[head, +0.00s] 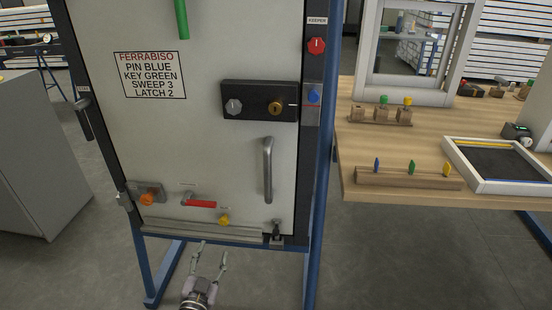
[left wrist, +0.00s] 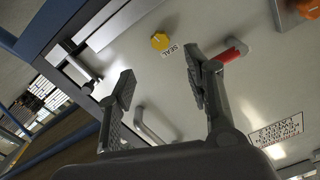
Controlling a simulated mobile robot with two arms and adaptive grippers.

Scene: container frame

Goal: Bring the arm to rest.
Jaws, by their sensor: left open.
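My left gripper (head: 209,262) is low in the head view, in front of the lower edge of a light grey container door (head: 210,140). Its two fingers are spread apart with nothing between them. In the left wrist view the open fingers (left wrist: 158,90) frame the door face, with a yellow seal knob (left wrist: 160,41) and a red-handled lever (left wrist: 232,52) beyond them. The gripper appears apart from the door fittings. My right gripper is not in view.
The door carries a black lock box (head: 260,101), a grey pull handle (head: 267,170), an orange knob (head: 148,198) and a red lever (head: 201,204). A blue frame (head: 320,150) borders it. A wooden table (head: 400,205) with key racks and a tray stands right. Floor below is clear.

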